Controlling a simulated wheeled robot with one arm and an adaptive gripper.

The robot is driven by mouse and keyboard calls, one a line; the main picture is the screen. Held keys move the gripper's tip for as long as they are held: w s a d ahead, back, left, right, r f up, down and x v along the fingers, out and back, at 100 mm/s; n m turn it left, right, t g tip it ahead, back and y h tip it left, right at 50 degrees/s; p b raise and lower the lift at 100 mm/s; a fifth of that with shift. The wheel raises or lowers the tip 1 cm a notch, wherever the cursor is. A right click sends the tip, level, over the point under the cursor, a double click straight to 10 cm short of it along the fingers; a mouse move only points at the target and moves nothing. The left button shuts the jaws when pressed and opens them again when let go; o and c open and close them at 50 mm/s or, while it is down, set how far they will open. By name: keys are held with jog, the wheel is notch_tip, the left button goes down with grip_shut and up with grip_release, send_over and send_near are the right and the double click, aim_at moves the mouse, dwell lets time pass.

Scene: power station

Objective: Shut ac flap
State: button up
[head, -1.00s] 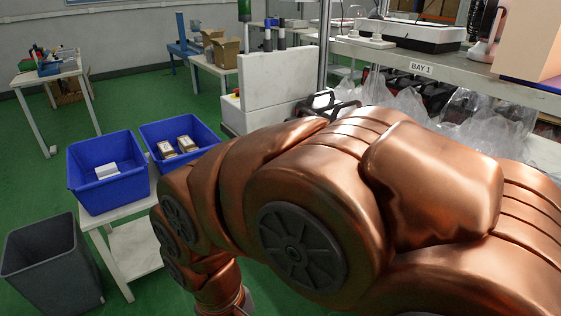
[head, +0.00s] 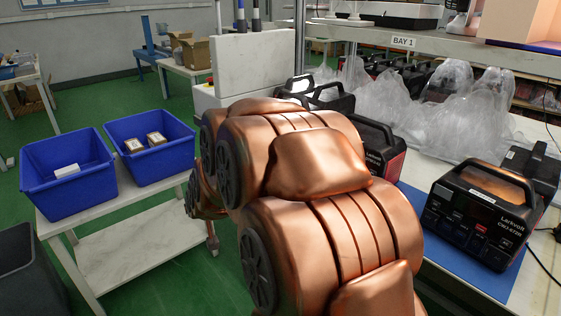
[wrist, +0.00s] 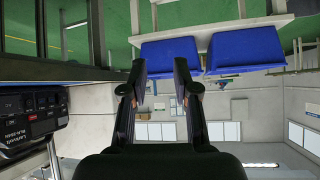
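A black power station (head: 475,215) with a top handle stands on a blue mat (head: 425,235) on the bench at the right in the head view. Its front has sockets, a small red display and white lettering; I cannot make out the AC flap or its position. A dark power station also shows at the left edge of the upside-down wrist view (wrist: 28,125). My gripper (wrist: 166,72) is open and empty in the wrist view, its two fingers apart and well clear of the power station. In the head view my copper arm hides the gripper.
Two blue bins (head: 68,172) (head: 150,148) stand on a white table at the left. Another black unit (head: 375,145) stands on the bench behind my arm. Clear plastic bags (head: 465,115) lie beneath the BAY 1 shelf (head: 403,42). A cable hangs at the right edge.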

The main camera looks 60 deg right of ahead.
jog(key=s+d+r+m+h+p, duration=0.1)
jog(key=d+m+h+p, duration=0.1)
jog(key=d, duration=0.8)
jog(key=s+d+m+h+p, duration=0.2)
jog(key=d+h+p, duration=0.2)
jog(key=d, duration=0.6)
jog(key=s+d+r+m+h+p, duration=0.1)
jog(key=d+h, duration=0.4)
jog(key=d, duration=0.5)
jog(key=shift+s+d+r+m+p, duration=0.4)
jog(key=shift+s+m+p, duration=0.15)
jog(key=shift+p, duration=0.45)
jog(key=shift+f+x, duration=0.1)
jog(key=shift+x, duration=0.55)
jog(key=shift+f+x, duration=0.15)
jog(key=shift+x, duration=0.5)
jog(key=shift+c, duration=0.4)
grip_shut()
